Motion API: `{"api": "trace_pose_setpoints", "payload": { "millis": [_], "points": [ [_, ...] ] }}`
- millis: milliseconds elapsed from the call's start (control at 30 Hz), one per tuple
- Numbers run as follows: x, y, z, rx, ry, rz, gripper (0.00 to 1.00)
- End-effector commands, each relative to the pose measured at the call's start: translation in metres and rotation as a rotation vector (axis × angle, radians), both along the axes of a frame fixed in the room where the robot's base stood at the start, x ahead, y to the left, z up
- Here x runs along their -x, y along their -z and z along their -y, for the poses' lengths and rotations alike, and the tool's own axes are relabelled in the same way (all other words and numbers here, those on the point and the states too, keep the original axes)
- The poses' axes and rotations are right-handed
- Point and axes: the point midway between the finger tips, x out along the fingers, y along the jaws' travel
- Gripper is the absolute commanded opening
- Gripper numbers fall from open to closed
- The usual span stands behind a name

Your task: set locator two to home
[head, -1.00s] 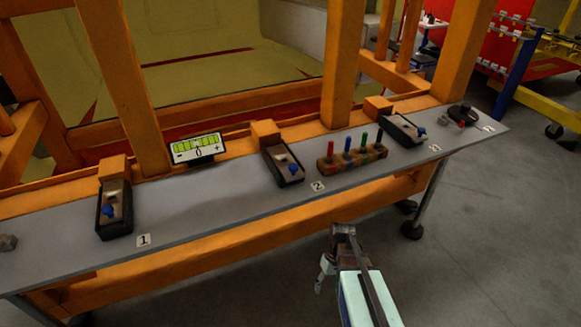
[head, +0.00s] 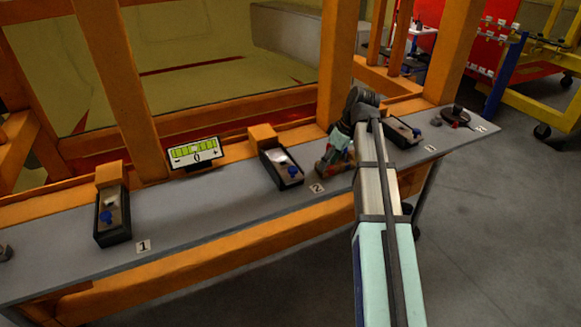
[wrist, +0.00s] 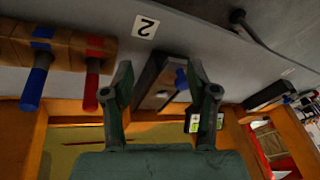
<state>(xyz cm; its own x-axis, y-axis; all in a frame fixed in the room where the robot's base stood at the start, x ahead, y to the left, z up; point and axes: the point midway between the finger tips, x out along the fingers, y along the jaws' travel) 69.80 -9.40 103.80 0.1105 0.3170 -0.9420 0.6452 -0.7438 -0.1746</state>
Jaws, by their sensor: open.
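Locator two (head: 281,166) is a dark box with a blue knob (head: 293,171) on the grey shelf, behind the "2" label (head: 317,188). In the wrist view the locator (wrist: 150,92) and its blue knob (wrist: 181,78) appear between my fingers, with the knob nearer the right finger. My gripper (wrist: 160,82) is open and empty. In the head view my gripper (head: 328,168) is just right of locator two, over the block of coloured pegs. I cannot tell how far it is above the shelf.
Locator one (head: 112,218) stands at the left, locator three (head: 403,131) behind my arm at the right. A display (head: 194,153) reading 0 stands left of locator two. The peg block (wrist: 62,50) has blue and red pegs close to my left finger. Orange beams rise behind the shelf.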

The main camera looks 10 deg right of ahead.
Motion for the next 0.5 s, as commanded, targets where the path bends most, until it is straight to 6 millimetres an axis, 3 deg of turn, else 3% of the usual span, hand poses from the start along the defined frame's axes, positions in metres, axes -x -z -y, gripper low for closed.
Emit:
{"api": "trace_pose_setpoints", "payload": {
  "millis": [33,200,333,500],
  "points": [
    [-0.006,-0.030,-0.007,0.007,-0.059,0.044,0.58],
    [-0.008,-0.091,-0.023,0.027,-0.217,0.144,0.58],
    [-0.007,-0.116,-0.031,0.036,-0.283,0.185,0.58],
    [-0.007,-0.118,-0.036,0.039,-0.309,0.199,0.58]
  ]
}}
